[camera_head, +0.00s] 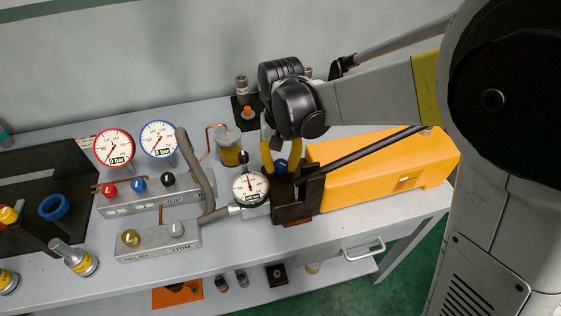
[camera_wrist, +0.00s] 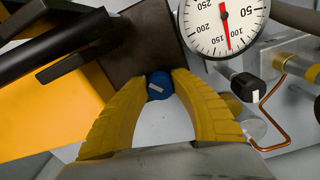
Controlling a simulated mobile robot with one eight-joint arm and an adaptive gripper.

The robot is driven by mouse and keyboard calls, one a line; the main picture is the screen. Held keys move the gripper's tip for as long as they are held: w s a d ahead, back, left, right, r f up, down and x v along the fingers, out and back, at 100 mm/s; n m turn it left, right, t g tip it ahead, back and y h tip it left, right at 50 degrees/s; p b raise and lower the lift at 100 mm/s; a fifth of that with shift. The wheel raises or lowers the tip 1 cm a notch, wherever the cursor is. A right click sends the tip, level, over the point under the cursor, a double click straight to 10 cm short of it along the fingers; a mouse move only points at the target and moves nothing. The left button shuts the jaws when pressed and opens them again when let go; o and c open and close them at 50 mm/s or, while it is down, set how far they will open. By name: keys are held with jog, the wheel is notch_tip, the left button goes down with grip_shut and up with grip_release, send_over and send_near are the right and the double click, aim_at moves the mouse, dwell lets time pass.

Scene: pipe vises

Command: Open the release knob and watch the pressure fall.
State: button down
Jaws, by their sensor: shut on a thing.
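My gripper (camera_head: 280,163) reaches down from above beside the orange pump (camera_head: 365,172). The knob (camera_head: 281,167) is partly hidden by the fingers in the head view. A round pressure gauge (camera_head: 249,188) stands just left of it. In the wrist view the gauge (camera_wrist: 222,24) is cut off at the top, and its red needle points between 100 and 150.
A red-rimmed gauge (camera_head: 114,148) and a blue-rimmed gauge (camera_head: 159,139) both read 0 bar. Below them is a grey block with red (camera_head: 109,190), blue (camera_head: 139,184) and black (camera_head: 169,178) knobs. A lower block (camera_head: 158,240) has a brass and a grey knob. A dark pump handle (camera_head: 365,152) slants beside my gripper.

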aim_at(282, 164)
jog(key=n, duration=0.4)
jog(key=shift+p, duration=0.4)
jog(key=shift+d+n, duration=0.1)
jog(key=shift+n, duration=2)
jog(key=c, duration=1)
grip_release()
jog(key=shift+c, duration=0.2)
notch_tip(282, 164, up, 12)
